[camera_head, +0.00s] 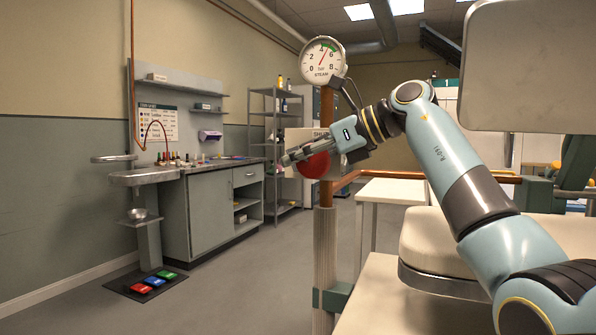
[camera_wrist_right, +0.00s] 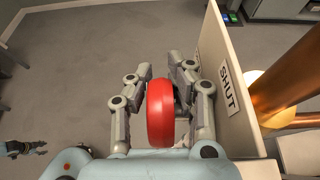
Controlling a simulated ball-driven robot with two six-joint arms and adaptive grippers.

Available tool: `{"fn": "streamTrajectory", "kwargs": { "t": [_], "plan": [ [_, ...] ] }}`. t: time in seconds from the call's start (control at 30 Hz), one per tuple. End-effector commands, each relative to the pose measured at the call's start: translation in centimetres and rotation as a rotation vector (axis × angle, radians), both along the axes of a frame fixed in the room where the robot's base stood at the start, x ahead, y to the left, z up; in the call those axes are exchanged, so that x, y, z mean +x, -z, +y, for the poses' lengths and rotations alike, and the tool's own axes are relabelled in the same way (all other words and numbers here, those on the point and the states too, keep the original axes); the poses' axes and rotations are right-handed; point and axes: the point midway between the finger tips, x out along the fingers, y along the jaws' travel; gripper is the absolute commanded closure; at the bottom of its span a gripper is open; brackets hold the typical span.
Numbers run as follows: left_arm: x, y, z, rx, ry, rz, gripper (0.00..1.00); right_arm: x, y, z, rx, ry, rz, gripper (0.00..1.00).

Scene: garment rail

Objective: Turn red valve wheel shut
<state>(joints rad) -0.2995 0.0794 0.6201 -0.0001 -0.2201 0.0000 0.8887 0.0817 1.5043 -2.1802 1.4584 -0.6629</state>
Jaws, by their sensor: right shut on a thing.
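The red valve wheel (camera_head: 316,167) is mounted by the copper pipe, partly hidden behind my right gripper (camera_head: 291,157) in the head view. In the right wrist view the wheel (camera_wrist_right: 160,110) is seen edge-on between the two fingers of my right gripper (camera_wrist_right: 160,70), which is shut on it. A pale plate marked SHUT (camera_wrist_right: 229,88) stands beside the right finger. The round steam gauge (camera_head: 323,61) is on top of the pipe, its needle pointing up and right near the green band. What seems to be my left gripper (camera_wrist_right: 24,148) shows small at the lower left of the wrist view.
The copper pipe (camera_head: 326,108) runs down into a ribbed grey sleeve (camera_head: 325,260). A white table (camera_head: 395,190) and a cream padded surface (camera_head: 425,240) are at the right. A grey cabinet (camera_head: 218,212) stands at the left.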

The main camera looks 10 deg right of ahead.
Motion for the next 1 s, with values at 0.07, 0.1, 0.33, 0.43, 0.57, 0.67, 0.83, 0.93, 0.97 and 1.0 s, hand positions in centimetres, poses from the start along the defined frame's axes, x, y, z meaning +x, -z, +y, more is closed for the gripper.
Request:
{"fn": "streamTrajectory", "kwargs": {
  "t": [0.07,0.1,0.33,0.43,0.57,0.67,0.83,0.93,0.97,1.0],
  "plan": [
    [-0.4,0.9,0.0,0.000,0.000,0.006,0.60,0.0,0.4,-0.1,0.042,0.001,-0.027,1.00],
    [-0.5,1.2,0.0,0.000,-0.001,0.008,0.60,0.0,0.3,-0.2,0.062,0.001,-0.041,1.00],
    [-1.0,2.3,0.0,0.000,0.000,0.018,0.60,-0.1,-0.1,-0.2,0.151,0.002,-0.100,1.00],
    [-0.8,2.5,0.0,0.001,0.000,0.020,0.60,-0.1,-0.3,-0.2,0.172,0.000,-0.115,1.00],
    [-0.2,2.5,0.1,0.001,0.000,0.011,0.60,-0.1,-0.5,-0.2,0.188,0.000,-0.127,1.00],
    [0.2,2.5,0.2,0.003,0.002,0.004,0.60,-0.1,-0.6,-0.2,0.192,0.000,-0.129,1.00],
    [0.3,2.4,0.6,0.007,0.002,0.005,0.60,-0.1,-0.6,-0.2,0.192,0.000,-0.129,1.00],
    [0.1,2.4,0.8,0.009,0.003,0.008,0.60,-0.1,-0.6,-0.2,0.192,0.000,-0.129,1.00],
    [0.1,2.4,0.8,0.009,0.004,0.009,0.60,-0.1,-0.6,-0.2,0.192,0.000,-0.129,0.81],
    [0.0,2.4,0.9,0.010,0.004,0.010,0.60,-0.1,-0.6,-0.2,0.192,0.000,-0.129,0.76]
  ]
}}
